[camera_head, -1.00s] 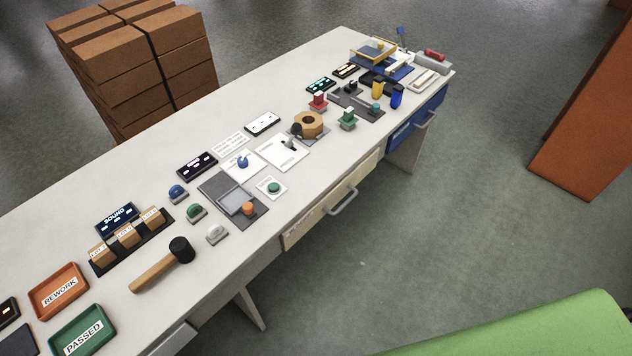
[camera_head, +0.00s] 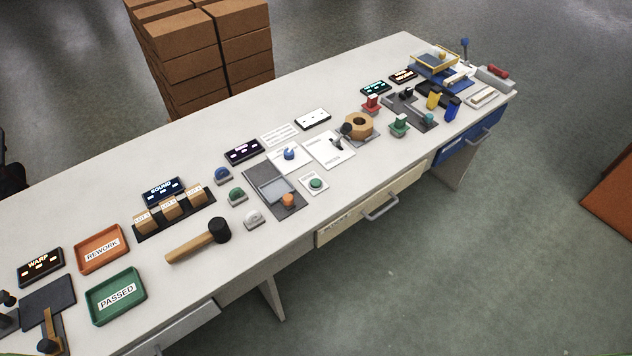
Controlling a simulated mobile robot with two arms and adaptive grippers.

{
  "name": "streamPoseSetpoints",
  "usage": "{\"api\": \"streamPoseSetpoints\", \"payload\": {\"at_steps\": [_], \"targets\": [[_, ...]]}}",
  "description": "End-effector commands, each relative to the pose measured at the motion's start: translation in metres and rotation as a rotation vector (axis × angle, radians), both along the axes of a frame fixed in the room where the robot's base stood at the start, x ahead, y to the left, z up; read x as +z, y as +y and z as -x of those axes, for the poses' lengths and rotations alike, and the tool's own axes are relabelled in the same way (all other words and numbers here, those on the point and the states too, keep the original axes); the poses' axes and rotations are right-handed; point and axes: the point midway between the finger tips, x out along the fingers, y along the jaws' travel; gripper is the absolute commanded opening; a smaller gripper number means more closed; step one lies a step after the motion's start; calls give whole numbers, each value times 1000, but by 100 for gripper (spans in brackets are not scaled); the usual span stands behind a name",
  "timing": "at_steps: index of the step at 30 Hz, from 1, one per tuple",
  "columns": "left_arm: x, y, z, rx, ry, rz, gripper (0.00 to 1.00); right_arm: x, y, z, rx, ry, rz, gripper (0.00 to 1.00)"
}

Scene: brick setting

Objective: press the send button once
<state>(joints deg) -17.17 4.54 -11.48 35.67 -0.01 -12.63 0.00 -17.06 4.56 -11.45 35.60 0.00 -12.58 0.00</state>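A green round button (camera_head: 316,183) sits on a small white plate near the table's front edge, right of the grey panel with an orange knob. The plate has a small label that is too small to read surely; it may be the send button. Other green buttons or domes are in view: a green dome (camera_head: 237,195) on a grey base to the left, and a green-topped block (camera_head: 399,125) farther right. Nothing touches the white plate. Neither of my grippers shows in the head view.
The long white table (camera_head: 80,207) holds a mallet (camera_head: 198,243), a green PASSED tray (camera_head: 116,296), an orange REWORK tray (camera_head: 101,249) and several panels. Drawers (camera_head: 376,203) with handles face the front. Cardboard boxes (camera_head: 205,50) stand behind. The floor in front is clear.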

Motion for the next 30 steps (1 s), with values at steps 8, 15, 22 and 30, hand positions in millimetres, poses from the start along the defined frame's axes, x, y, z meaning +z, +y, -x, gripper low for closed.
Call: {"api": "streamPoseSetpoints", "payload": {"at_steps": [8, 15, 22, 30], "targets": [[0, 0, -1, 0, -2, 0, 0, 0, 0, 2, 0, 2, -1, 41], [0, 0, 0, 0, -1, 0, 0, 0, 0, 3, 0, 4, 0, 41], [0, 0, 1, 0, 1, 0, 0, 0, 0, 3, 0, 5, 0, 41], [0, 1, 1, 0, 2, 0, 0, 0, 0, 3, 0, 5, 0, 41]]}}
